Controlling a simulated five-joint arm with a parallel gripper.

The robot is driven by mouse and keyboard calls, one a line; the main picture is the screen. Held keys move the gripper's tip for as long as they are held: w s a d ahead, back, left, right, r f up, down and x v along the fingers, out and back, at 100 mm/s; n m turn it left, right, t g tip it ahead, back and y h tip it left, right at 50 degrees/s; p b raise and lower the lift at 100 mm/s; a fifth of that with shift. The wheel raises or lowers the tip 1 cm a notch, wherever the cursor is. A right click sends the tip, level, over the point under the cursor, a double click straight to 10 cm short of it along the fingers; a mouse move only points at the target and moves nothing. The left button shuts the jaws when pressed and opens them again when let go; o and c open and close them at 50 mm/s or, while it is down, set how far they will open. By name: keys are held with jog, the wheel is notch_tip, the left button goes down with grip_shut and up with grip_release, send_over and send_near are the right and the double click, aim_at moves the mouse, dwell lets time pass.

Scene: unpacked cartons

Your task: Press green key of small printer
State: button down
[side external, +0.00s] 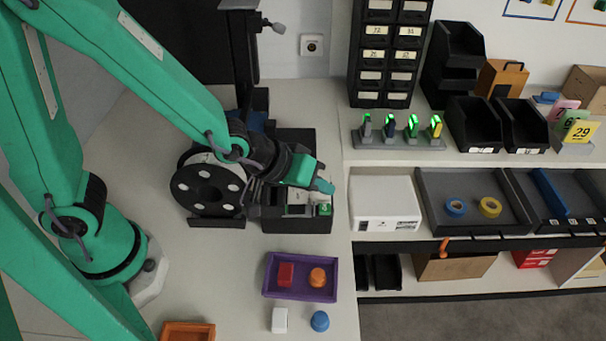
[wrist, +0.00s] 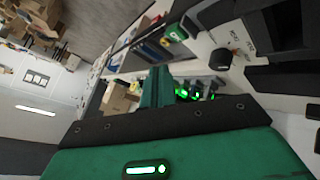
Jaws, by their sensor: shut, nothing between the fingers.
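The small printer (side external: 272,222) is a dark unit on the bench, with a large black reel at its left. Its green key (side external: 324,210) sits at the front right corner. A green key with a pale mark (wrist: 175,33) also shows in the wrist view, to the upper right of my fingertips. My gripper (side external: 327,187) is shut and empty, its green tip over the printer's right side, just above the key in the side picture. The tip looks apart from the key; the exact height is unclear. My fingers (wrist: 158,75) point up the wrist picture.
A purple tray (side external: 301,293) holds a red block and an orange piece. A white cube (side external: 280,320) and a blue piece (side external: 320,321) lie below it. A white box (side external: 385,204) stands on the shelf to the right. A rack with green lights (side external: 398,141) stands above it.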

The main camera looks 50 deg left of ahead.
jog(key=shift+r, duration=1.25)
jog(key=s+a+r+m+g+y, duration=0.1)
jog(key=s+a+r+y, duration=0.1)
jog(key=s+a+r, duration=0.3)
jog(key=s+a+r+m+g+y, duration=0.1)
jog(key=s+a+r, duration=0.5)
jog(key=a, duration=0.7)
jog(key=shift+s+a+m+g+y, duration=0.3)
jog(key=shift+s+y, duration=0.4)
jog(key=shift+s, duration=0.25)
